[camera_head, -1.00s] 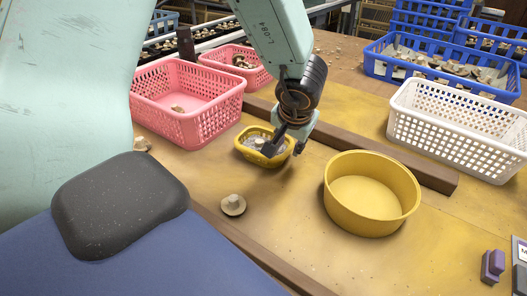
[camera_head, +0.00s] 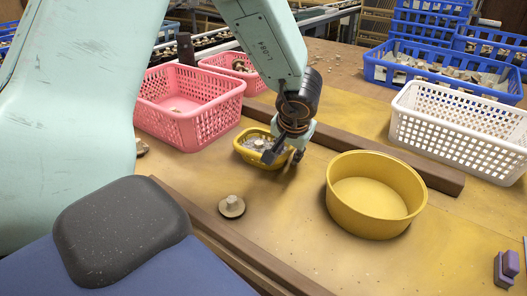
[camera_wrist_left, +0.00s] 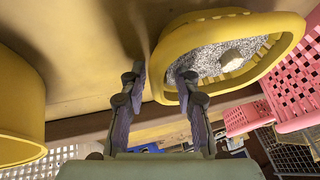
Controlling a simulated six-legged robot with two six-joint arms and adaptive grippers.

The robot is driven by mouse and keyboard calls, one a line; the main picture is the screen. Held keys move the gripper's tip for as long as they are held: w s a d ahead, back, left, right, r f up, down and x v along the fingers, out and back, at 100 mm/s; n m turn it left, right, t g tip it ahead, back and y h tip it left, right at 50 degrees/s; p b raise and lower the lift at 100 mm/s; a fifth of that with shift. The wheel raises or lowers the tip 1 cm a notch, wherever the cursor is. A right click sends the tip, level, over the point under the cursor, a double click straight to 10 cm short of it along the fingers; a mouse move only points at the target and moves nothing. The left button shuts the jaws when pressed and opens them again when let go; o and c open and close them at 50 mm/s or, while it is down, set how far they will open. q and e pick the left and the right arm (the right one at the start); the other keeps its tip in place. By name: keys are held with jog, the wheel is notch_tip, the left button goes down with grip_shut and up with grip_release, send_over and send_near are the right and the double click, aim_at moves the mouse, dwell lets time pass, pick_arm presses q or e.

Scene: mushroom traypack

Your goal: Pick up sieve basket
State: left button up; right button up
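The sieve basket is a small yellow basket (camera_head: 247,153) with a grey mesh bottom, on the table between the pink crate and the yellow bowl. A small pale piece lies on its mesh in the left wrist view. My left gripper (camera_head: 283,156) is at the basket's right side, pointing down. In the left wrist view its two fingers (camera_wrist_left: 161,78) are apart, with the basket's rim (camera_wrist_left: 164,60) between them. One finger overlaps the mesh; the other is outside the basket. I cannot tell whether either finger touches the rim. My right gripper is not in view.
A round yellow bowl (camera_head: 375,225) stands right of the gripper. A pink crate (camera_head: 206,126) is behind left, a white crate (camera_head: 440,140) at right. A brown rail (camera_head: 350,147) runs behind the basket. A mushroom (camera_head: 232,205) lies in front. Purple blocks (camera_head: 507,266) are front right.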

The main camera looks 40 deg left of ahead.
pick_arm(q)
jog(key=shift+s+d, duration=0.1)
jog(key=shift+f+p, duration=0.2)
jog(key=shift+p, duration=0.1)
jog(key=shift+c, duration=0.3)
grip_shut()
dwell(0.5)
